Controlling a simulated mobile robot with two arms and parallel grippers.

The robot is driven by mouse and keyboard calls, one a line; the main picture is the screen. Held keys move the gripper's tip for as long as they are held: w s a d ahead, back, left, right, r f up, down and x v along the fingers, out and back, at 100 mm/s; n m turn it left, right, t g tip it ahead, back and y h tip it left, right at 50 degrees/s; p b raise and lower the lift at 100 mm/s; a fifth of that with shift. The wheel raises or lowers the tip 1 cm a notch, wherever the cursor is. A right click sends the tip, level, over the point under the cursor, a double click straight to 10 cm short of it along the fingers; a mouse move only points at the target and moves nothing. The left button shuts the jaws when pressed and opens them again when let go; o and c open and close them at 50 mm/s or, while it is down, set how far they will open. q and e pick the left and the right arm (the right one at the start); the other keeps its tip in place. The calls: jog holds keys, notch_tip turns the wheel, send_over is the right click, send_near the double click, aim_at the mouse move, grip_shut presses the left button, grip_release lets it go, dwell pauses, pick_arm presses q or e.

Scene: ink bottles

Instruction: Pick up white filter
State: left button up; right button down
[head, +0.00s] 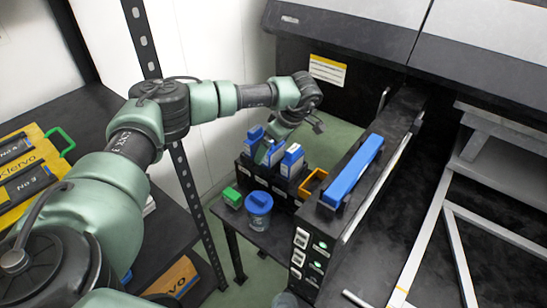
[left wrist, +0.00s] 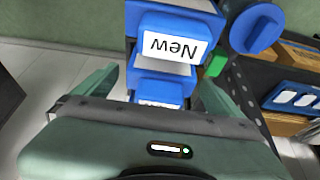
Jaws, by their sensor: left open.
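I cannot make out a plainly white filter in either view. My left gripper (head: 270,148) reaches down over the blue-and-white bottles in the black rack. In the left wrist view its green fingers (left wrist: 155,85) are open, one on each side of a blue bottle (left wrist: 160,90). I cannot tell whether they touch it. In the head view another blue-and-white bottle (head: 291,160) stands right of the gripper. The gripper partly hides the bottles behind it. My right gripper is not in view.
A clear cup with a blue lid (head: 259,203) and a green box (head: 232,197) stand in front of the black rack (head: 260,180). An orange holder (head: 312,184) is at its right. A machine with a blue bar (head: 353,170) borders the right side. Dark shelving stands left.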

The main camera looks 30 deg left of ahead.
pick_arm(q)
jog(key=shift+r, duration=0.1)
jog(key=c, duration=1.3)
jog(key=shift+c, duration=0.9)
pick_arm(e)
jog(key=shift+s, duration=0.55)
pick_arm(q)
jog(key=shift+r, duration=0.15)
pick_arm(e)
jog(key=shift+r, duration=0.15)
